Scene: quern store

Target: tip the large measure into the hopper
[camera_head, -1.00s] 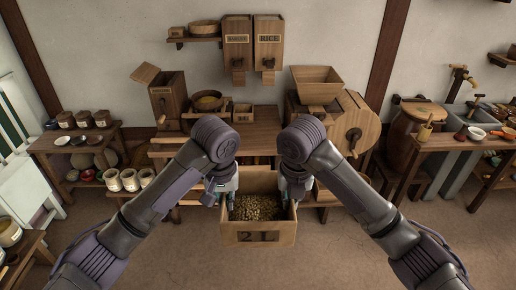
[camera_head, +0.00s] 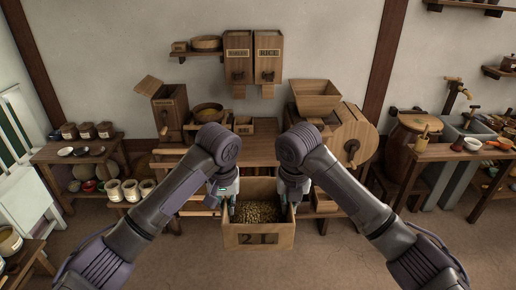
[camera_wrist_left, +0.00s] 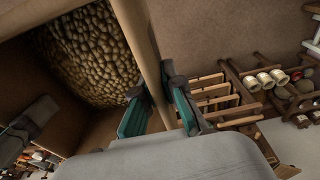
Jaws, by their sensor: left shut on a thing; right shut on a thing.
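The large measure (camera_head: 258,238) is a square wooden box marked "2 L", held upright between my two arms. It is partly filled with brownish grain (camera_head: 258,212), which also shows in the left wrist view (camera_wrist_left: 90,50). My left gripper (camera_head: 228,208) is shut on the box's left wall; in the left wrist view its teal fingers (camera_wrist_left: 158,112) straddle the wall's edge. My right gripper (camera_head: 291,206) is shut on the right wall. The hopper (camera_head: 316,95) is an open wooden funnel on a mill, beyond the box and to the right.
A wooden bench (camera_head: 250,152) stands behind the box, with a bowl (camera_head: 208,112) and a small wooden box (camera_head: 243,125) on it. The mill's round drum (camera_head: 356,138) stands beside the hopper. A side table with jars (camera_head: 82,148) is at left. The floor in front is clear.

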